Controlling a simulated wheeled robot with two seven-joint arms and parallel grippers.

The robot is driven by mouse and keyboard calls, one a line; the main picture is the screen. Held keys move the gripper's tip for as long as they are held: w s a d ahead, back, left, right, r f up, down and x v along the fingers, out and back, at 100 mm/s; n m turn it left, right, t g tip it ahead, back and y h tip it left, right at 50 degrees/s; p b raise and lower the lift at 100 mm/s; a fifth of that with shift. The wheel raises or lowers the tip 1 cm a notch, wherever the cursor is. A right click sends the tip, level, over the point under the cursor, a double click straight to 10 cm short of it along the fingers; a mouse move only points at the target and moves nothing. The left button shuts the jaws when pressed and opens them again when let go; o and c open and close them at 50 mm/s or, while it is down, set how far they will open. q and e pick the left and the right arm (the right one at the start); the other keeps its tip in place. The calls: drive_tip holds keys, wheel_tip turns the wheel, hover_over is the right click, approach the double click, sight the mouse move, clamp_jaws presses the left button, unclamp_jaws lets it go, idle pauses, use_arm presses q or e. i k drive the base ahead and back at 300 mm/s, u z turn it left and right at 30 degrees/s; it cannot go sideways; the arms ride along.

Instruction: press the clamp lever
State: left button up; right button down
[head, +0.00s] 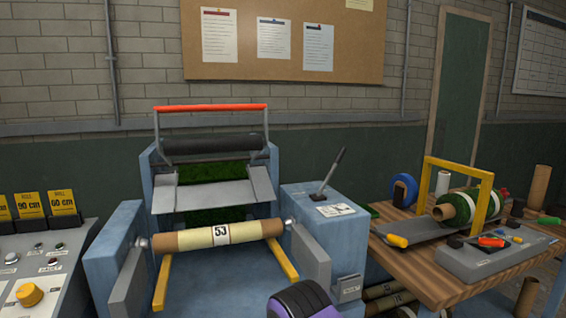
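A lever (331,171) with a dark handle stands on top of the blue-grey housing (325,222) at the right of the machine. It is tilted up and to the right, with a small white label beside its base. No readable text says whether it is the clamp lever. The machine also has a red bar handle (211,107) raised above a black roller (213,145). A cardboard roll (217,236) marked 53 lies across the machine's front, between its two side arms. Neither gripper shows clearly in the head view.
A purple and black rounded part (303,299), perhaps of my arm, shows at the bottom. A control panel (35,262) stands left. A wooden table (487,280) on the right holds a turf roll (465,206), a yellow frame (483,178) and a grey device (495,257).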

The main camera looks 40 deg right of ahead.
sight(341, 153)
drive_tip(key=u, duration=0.2)
drive_tip(key=k, duration=0.2)
drive_tip(key=z, duration=0.9)
